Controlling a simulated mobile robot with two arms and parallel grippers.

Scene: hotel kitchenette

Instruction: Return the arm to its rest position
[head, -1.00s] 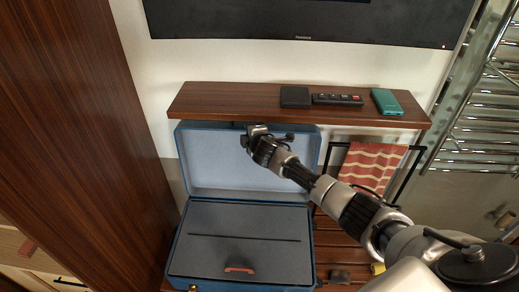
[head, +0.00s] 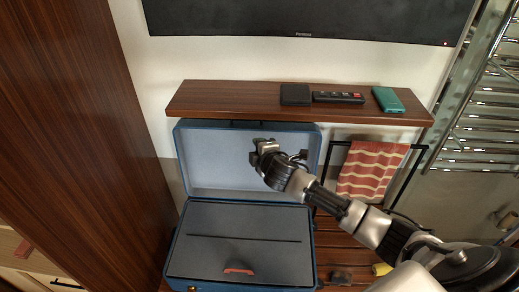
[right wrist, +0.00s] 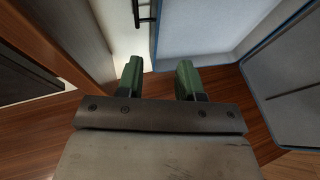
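My right arm comes in from the right in the head view. Its gripper (head: 262,147) is in front of the raised lid of the open blue suitcase (head: 190,255). In the right wrist view, the two green-padded fingers of this gripper (right wrist: 160,75) stand apart with nothing between them. My left gripper is not in view.
A wooden shelf (head: 230,101) above the suitcase holds a black box (head: 295,95), a remote (head: 338,97) and a teal box (head: 388,100). A striped towel (head: 370,168) hangs on a black rail to the right. A tall wooden panel (head: 75,130) stands left.

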